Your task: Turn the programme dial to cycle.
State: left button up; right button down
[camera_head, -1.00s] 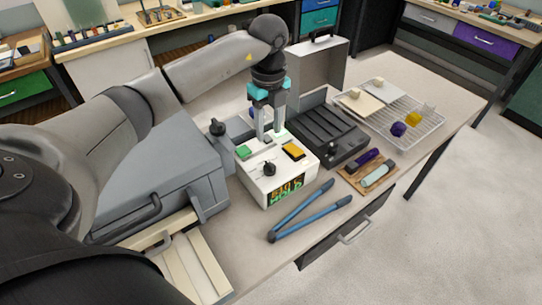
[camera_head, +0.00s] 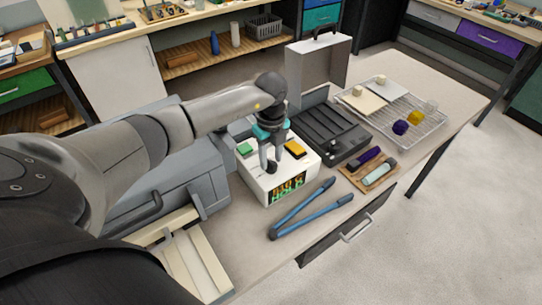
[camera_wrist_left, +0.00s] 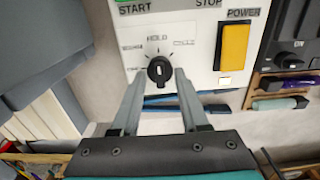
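The programme dial (camera_wrist_left: 159,71) is a round black knob on the white control box (camera_head: 258,183). In the left wrist view its pale mark points roughly up, toward the word HOLD. CYCLE is printed to the upper right of the knob. My left gripper (camera_wrist_left: 159,76) is open, with one fingertip on each side of the dial and a gap showing on both sides. In the head view the left gripper (camera_head: 270,164) points down over the dial (camera_head: 271,169), partly hiding it. My right gripper is out of view.
The box has a green START button (camera_head: 244,150) and an orange POWER switch (camera_head: 295,149), both close to the gripper.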

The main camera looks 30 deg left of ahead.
pick_arm(q)
grip_shut()
dwell(0.3)
jog(key=shift+r+m, duration=0.1)
jog(key=shift+m, duration=0.3)
jog(key=m+b, duration=0.1)
jog(key=m, duration=0.2)
jog(key=shift+m, duration=0.3)
jog(key=shift+m+b, duration=0.5)
jog(key=shift+m, duration=1.8)
jog(key=shift+o, duration=0.2)
grip_release()
